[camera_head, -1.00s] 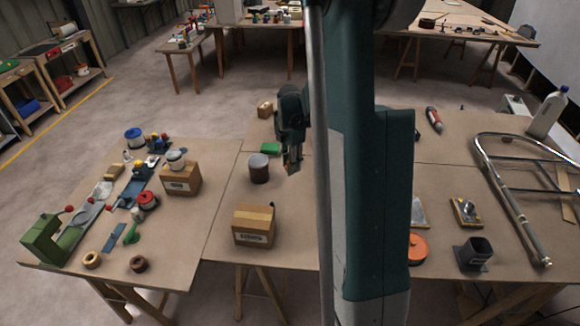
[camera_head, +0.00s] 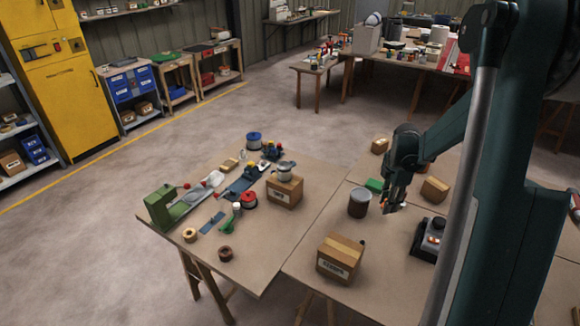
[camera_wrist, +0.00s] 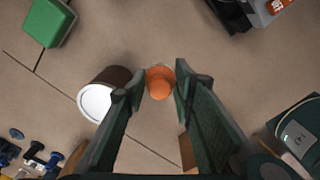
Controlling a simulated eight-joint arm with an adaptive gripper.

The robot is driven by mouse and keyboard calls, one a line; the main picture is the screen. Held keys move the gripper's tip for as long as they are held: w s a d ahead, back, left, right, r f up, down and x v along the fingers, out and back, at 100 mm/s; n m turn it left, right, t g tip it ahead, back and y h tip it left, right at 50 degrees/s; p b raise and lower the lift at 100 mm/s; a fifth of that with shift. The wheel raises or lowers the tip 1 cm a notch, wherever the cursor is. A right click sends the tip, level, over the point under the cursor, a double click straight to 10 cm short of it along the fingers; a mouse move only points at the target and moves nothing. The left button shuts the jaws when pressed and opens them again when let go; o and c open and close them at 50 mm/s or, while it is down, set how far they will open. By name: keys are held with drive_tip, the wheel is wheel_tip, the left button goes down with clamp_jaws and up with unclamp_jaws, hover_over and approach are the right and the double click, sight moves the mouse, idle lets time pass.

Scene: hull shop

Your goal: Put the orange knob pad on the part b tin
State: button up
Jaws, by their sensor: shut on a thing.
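My gripper (camera_head: 387,207) is shut on the orange knob pad (camera_wrist: 160,82), which shows as a round orange piece between the two fingertips in the wrist view. In the head view only a small orange bit shows at the tips. A brown tin with a pale flat lid (camera_head: 359,203) stands upright on the table just left of my gripper. It also shows in the wrist view (camera_wrist: 96,102), left of the left finger, with its lid bare. No lettering on this tin can be read, so I cannot tell if it is part b.
A green block (camera_head: 374,185) lies behind the tin. A dark device with an orange top (camera_head: 430,240) stands right of my gripper. A cardboard box (camera_head: 340,258) is in front, and another box (camera_head: 284,191) with a pot on it is at left.

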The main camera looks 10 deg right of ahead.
drive_tip(key=w+a+r+p, duration=0.3)
drive_tip(key=w+a+r, duration=0.2)
drive_tip(key=w+a, duration=0.3)
drive_tip(key=w+a+r+p, duration=0.3)
drive_tip(key=w+a+r, duration=0.2)
drive_tip(key=w+a, duration=0.25)
wheel_tip(320, 180, up, 9)
drive_tip(key=p, duration=0.5)
hover_over(284, 165)
drive_tip(key=shift+f, duration=0.15)
drive_tip(key=shift+f, duration=0.1)
drive_tip(key=shift+d+f+p, duration=0.1)
drive_tip(key=shift+f+p, duration=0.3)
drive_tip(key=shift+f, duration=2.65)
drive_tip(key=shift+f, duration=0.15)
drive_tip(key=shift+f, duration=1.7)
drive_tip(key=shift+f, duration=0.2)
